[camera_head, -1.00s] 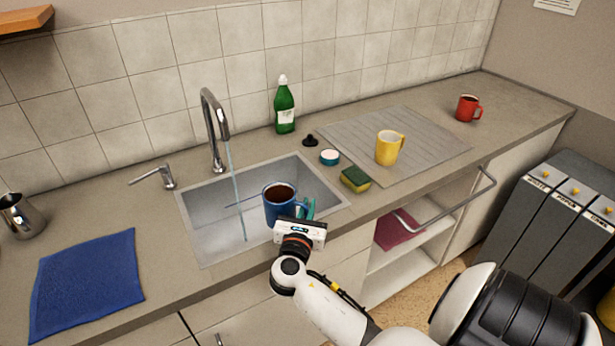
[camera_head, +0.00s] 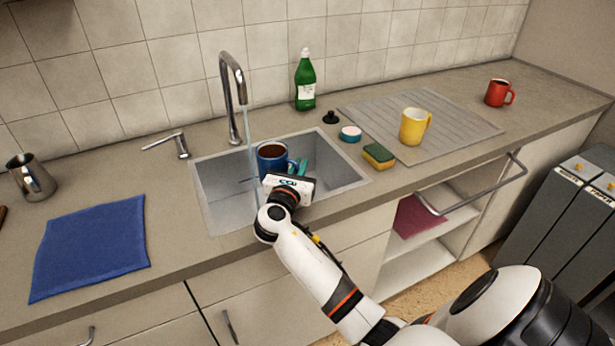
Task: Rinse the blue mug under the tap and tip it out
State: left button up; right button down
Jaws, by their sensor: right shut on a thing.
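The blue mug (camera_head: 268,164) is upright in the space of the steel sink (camera_head: 215,203), with dark brown liquid inside. My right gripper (camera_head: 295,167) is shut on it at its handle side, on the right; the wrist hides part of the mug's lower front. The chrome tap (camera_head: 233,95) is running. Its thin water stream (camera_head: 248,135) falls just left of the mug, close to its rim; I cannot tell whether they touch. My left gripper is not in view.
A tap lever (camera_head: 166,142) stands left of the sink. A yellow mug (camera_head: 414,127) is on the drainer (camera_head: 465,128). A blue cloth (camera_head: 90,245) lies left.

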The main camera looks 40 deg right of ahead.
aim_at(277, 154)
jog(key=shift+w+a+r+b, duration=0.1)
jog(key=shift+w+a+b, duration=0.25)
jog(key=shift+w, duration=0.85)
jog(key=shift+w+a+r+b, duration=0.1)
jog(key=shift+w+a+b, duration=0.25)
jog(key=shift+w, duration=0.8)
jog(key=shift+w+a+b, duration=0.25)
jog(key=shift+w+a, duration=0.1)
jog(key=shift+w, duration=0.85)
jog(key=s+d+p, duration=0.3)
jog(key=d+p, duration=0.1)
jog(key=d, duration=0.4)
